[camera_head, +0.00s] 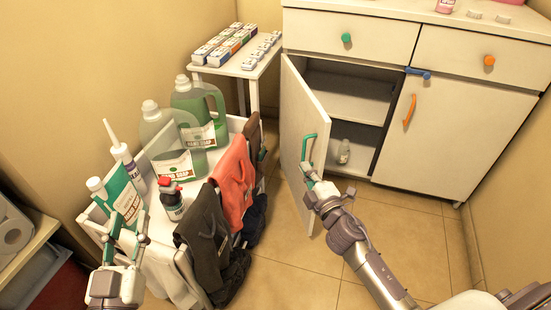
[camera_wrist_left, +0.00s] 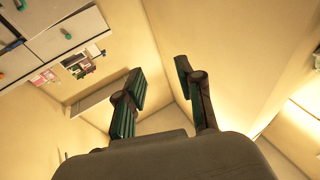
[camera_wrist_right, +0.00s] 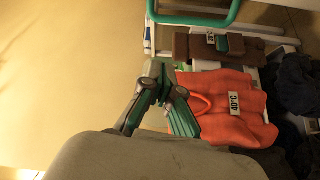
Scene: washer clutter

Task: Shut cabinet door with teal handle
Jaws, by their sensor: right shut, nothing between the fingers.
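The white cabinet door (camera_head: 294,110) stands wide open, swung out from the left side of the cabinet. Its teal handle (camera_head: 305,147) is on the outer face. My right gripper (camera_head: 308,170) is shut and empty at the lower end of the handle; contact cannot be told in the head view. In the right wrist view the closed fingertips (camera_wrist_right: 166,76) sit apart from the handle (camera_wrist_right: 190,22), which crosses the top. My left gripper (camera_head: 126,228) is open and empty over the cart at lower left. Its spread fingers also show in the left wrist view (camera_wrist_left: 160,76).
A white cart (camera_head: 180,262) with soap jugs, bottles and hanging cloths stands left of the door. A small table (camera_head: 235,69) with boxes is behind. Inside the cabinet is a small bottle (camera_head: 343,152). The right door (camera_head: 440,130) is closed. Floor is clear before the cabinet.

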